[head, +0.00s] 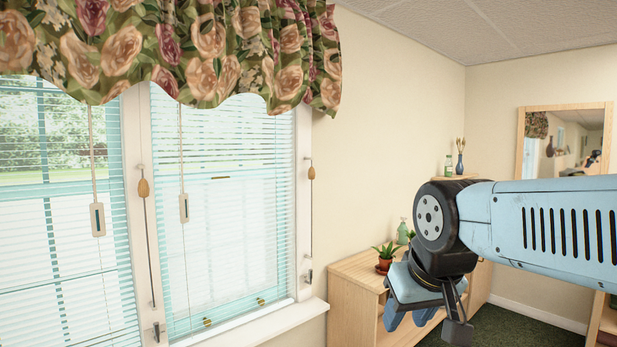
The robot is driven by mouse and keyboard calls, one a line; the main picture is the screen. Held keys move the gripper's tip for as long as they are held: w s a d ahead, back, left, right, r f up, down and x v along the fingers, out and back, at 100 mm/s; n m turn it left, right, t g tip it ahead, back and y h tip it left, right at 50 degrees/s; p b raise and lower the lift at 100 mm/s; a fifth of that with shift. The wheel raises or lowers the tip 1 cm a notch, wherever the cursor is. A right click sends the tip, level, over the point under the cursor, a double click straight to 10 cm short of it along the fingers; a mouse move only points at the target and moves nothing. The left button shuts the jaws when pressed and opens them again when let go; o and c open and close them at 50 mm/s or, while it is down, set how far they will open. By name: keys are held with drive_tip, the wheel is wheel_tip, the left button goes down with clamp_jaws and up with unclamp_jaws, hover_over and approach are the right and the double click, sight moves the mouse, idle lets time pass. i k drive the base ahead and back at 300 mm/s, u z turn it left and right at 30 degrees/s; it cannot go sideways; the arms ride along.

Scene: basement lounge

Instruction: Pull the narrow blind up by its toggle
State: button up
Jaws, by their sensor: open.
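A blind (222,200) with pale slats covers the right window pane and looks lowered almost to the sill. A wooden toggle (311,173) hangs on a cord at its right edge, in front of the white frame. A second wooden toggle (143,188) hangs on the post between the windows. The blind on the left (60,240) runs out of the picture, so its full width is hidden. My gripper (409,318) points down at the lower right, well to the right of both toggles and below them. It is open and apart from the blinds; nothing shows between its fingers.
A floral valance (200,50) hides the tops of the blinds. White tags (98,219) hang on cords before the slats. A metal cleat (309,276) sits low on the right frame. A wooden cabinet (350,290) with a potted plant (385,262) stands behind my gripper.

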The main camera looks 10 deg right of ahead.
sight(311, 174)
drive_tip(key=u, duration=1.5)
drive_tip(key=k, duration=0.95)
drive_tip(key=z, duration=1.65)
drive_tip(key=i, duration=1.6)
drive_tip(key=u, duration=0.05)
